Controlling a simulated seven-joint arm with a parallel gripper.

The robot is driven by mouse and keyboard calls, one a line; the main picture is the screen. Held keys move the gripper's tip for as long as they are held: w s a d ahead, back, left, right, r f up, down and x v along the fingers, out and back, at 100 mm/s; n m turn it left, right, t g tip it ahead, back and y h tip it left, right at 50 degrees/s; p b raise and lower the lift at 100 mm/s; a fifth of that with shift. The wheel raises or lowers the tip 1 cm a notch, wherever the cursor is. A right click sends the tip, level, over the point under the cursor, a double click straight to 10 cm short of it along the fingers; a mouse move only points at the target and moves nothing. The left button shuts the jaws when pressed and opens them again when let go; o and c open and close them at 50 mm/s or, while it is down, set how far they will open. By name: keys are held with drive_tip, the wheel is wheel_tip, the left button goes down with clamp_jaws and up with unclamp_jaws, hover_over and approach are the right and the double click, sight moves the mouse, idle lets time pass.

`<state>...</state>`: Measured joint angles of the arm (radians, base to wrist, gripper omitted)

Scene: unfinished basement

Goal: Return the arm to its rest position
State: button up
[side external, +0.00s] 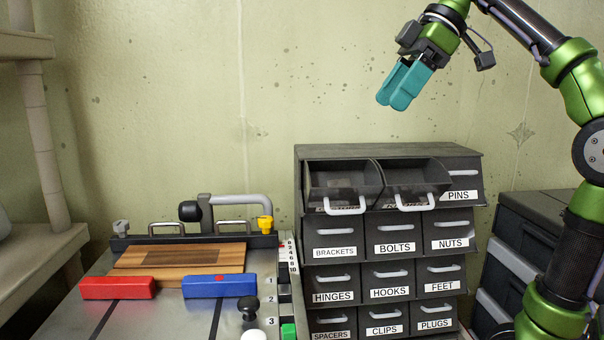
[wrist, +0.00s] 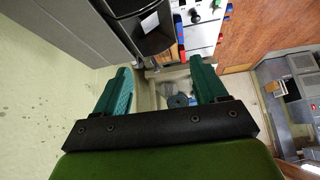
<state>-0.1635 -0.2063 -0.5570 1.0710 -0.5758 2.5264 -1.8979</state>
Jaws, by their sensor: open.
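My gripper (side external: 404,84) has teal fingers and hangs in the air above the drawer cabinet (side external: 466,155), clear of it, in the side external view. In the wrist view my gripper (wrist: 160,92) shows its two teal fingers apart, with nothing held between them. My arm is green and black; it rises at the right of the side external view and bends over to the left at the top.
Two top drawers (side external: 344,180) (side external: 415,178) of the cabinet are pulled out. A metal work surface with a red block (side external: 117,288), a blue block (side external: 219,286) and a wooden board (side external: 135,262) stands at left. Dark stacked cases (side external: 528,230) stand at right. The air before the wall is free.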

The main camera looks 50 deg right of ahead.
drive_tip(key=a+f+m+t+y, duration=0.2)
drive_tip(key=a+f+m+t, duration=0.1)
drive_tip(key=a+f, duration=1.05)
drive_tip(key=d+f+m+h, duration=0.2)
drive_tip(key=f+m, duration=0.2)
drive_tip(key=f, duration=0.4)
drive_tip(key=d+f+m+h, duration=0.2)
drive_tip(key=f+m, duration=0.3)
drive_tip(key=f, duration=0.3)
drive_tip(key=shift+s+d+g, duration=0.3)
drive_tip(key=shift+s+g, duration=0.1)
drive_tip(key=shift+c, duration=0.5)
